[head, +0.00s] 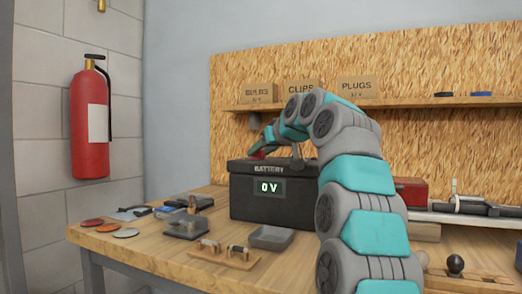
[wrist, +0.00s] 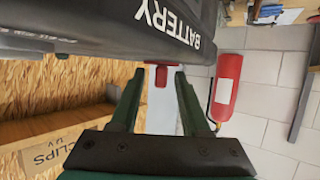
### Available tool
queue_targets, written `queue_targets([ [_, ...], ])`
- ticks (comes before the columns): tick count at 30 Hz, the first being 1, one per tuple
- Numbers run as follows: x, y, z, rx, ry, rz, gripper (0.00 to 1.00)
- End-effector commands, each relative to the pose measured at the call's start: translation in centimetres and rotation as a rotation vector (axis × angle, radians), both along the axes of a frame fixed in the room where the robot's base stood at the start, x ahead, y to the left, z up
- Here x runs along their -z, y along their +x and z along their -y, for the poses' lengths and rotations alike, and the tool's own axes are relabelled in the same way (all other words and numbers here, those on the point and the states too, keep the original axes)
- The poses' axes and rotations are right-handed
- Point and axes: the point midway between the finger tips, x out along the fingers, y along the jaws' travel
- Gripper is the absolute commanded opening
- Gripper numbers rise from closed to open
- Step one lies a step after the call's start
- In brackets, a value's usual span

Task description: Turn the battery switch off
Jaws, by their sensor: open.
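The black battery box (head: 243,205) stands on the workbench, with BATTERY lettering and a green display (head: 269,187) reading 0 V. A small red part, seemingly the switch (head: 257,155), sits at the top left of the box. It also shows in the wrist view (wrist: 161,77), below the box's dark edge in that turned picture. My gripper (head: 263,148) is at the top left of the box, partly hidden by its own links. In the wrist view my gripper (wrist: 160,84) has its fingers apart, one on each side of the red part. I cannot tell whether they touch it.
A grey tray (head: 271,238), a wooden block with small cylinders (head: 224,254) and other small parts lie on the bench (head: 150,250) in front and left. A red box (head: 411,191) is to the right. A shelf (head: 400,102) with cartons runs behind. A fire extinguisher (head: 88,125) hangs left.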

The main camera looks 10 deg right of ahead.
Motion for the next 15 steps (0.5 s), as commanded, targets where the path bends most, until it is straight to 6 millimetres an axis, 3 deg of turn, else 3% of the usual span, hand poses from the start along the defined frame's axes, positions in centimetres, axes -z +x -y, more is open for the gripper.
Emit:
queue_targets([
  [6, -0.04, 0.03, -0.02, 0.0, 0.0, 0.001, 0.46],
  [15, -0.05, 0.01, -0.01, 0.0, 0.0, 0.001, 0.14],
])
